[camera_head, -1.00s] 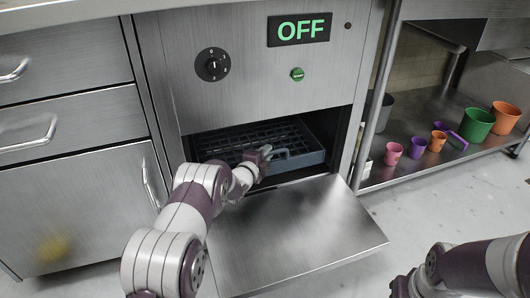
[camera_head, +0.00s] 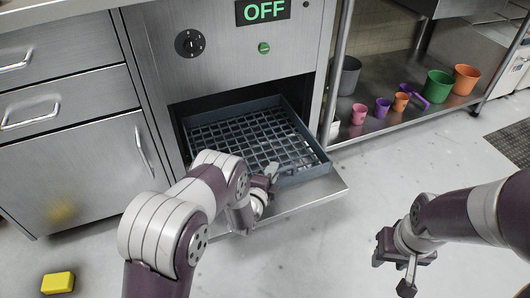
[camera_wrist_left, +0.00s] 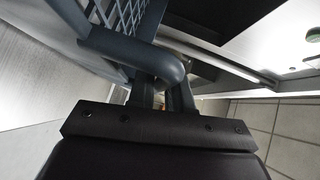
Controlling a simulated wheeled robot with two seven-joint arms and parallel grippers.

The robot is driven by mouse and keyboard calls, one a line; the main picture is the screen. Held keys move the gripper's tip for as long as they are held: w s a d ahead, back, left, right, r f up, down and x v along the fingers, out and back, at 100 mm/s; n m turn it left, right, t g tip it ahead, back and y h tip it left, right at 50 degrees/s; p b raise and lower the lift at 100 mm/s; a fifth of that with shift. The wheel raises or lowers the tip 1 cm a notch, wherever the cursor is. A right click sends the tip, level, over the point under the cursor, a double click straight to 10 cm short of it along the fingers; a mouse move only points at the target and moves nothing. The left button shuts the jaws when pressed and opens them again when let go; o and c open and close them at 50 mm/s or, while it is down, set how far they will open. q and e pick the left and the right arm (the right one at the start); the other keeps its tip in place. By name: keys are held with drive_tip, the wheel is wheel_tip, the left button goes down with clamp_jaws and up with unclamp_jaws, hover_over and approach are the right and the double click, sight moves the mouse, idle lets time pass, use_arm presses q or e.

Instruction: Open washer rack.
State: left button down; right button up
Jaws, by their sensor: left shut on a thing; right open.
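The washer rack (camera_head: 240,141) is a blue-grey grid tray, pulled well out of the washer (camera_head: 228,62) over its lowered door (camera_head: 318,190). My left gripper (camera_head: 268,180) is at the rack's front edge, shut on the rack handle. In the left wrist view the handle (camera_wrist_left: 135,50) is a thick blue-grey bar running into my left gripper (camera_wrist_left: 160,97); the rack's grid shows behind it. My right gripper (camera_head: 392,268) is open and empty above the floor at the right, apart from the rack.
A lower shelf (camera_head: 415,118) at the right holds several coloured cups, a green pot (camera_head: 437,86) and an orange pot (camera_head: 466,79). Steel drawers and a cupboard (camera_head: 75,160) stand at the left. A yellow block (camera_head: 58,283) lies on the floor. Floor in front is mostly clear.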

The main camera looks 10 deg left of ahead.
use_arm(q)
drive_tip(key=shift+s+d+p, duration=0.2)
drive_tip(key=shift+s+d, duration=0.25)
drive_tip(key=shift+s, duration=0.2)
drive_tip(key=shift+s+d+p, duration=0.2)
drive_tip(key=shift+s+d, duration=0.2)
drive_tip(key=shift+s, duration=0.25)
drive_tip(key=c, duration=1.1)
unclamp_jaws()
drive_tip(key=shift+c, duration=0.2)
drive_tip(key=p+v, duration=0.5)
drive_tip(key=v, duration=0.7)
drive_tip(key=shift+s+p, duration=0.3)
drive_tip(key=shift+s, duration=0.05)
